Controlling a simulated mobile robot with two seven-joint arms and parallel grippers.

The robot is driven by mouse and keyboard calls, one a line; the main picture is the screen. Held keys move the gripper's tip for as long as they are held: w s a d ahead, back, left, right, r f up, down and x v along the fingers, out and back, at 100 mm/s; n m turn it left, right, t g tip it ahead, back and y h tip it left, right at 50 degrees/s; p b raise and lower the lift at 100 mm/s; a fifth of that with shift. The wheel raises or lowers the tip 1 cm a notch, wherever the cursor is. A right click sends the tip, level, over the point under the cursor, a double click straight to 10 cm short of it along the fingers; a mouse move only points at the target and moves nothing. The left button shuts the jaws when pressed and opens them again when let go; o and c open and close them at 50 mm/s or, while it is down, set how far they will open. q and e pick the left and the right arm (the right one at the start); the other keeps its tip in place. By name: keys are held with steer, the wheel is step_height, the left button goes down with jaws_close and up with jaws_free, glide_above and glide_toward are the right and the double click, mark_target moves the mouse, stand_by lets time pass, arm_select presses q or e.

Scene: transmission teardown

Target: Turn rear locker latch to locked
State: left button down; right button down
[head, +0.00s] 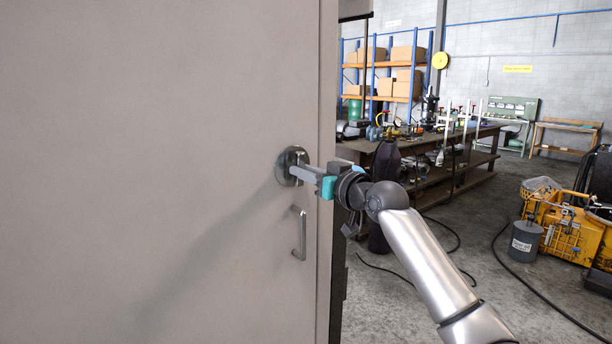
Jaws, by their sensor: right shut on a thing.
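The locker door (150,120) is a large flat grey panel that fills the left half of the head view. Near its right edge is the round metal latch (284,166). My right gripper (300,172) reaches in from the right with its fingers at the latch, shut on it. The fingers hide part of the latch, so I cannot tell which way it is turned. A metal pull handle (300,232) is fixed upright on the door below the latch. My left gripper is not in view.
Behind my right arm a long workbench (480,132) carries tools and bottles. Shelves with boxes (400,84) stand at the back. A yellow machine (568,235) and a grey bucket (524,243) stand on the floor at right, with a black hose (530,292) nearby.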

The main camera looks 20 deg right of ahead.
steer(key=shift+n, duration=0.4)
steer(key=c, duration=0.7)
jaws_free()
steer(key=shift+s, duration=0.15)
steer(key=shift+b+v, duration=1.35)
steer(key=shift+v, duration=6.15)
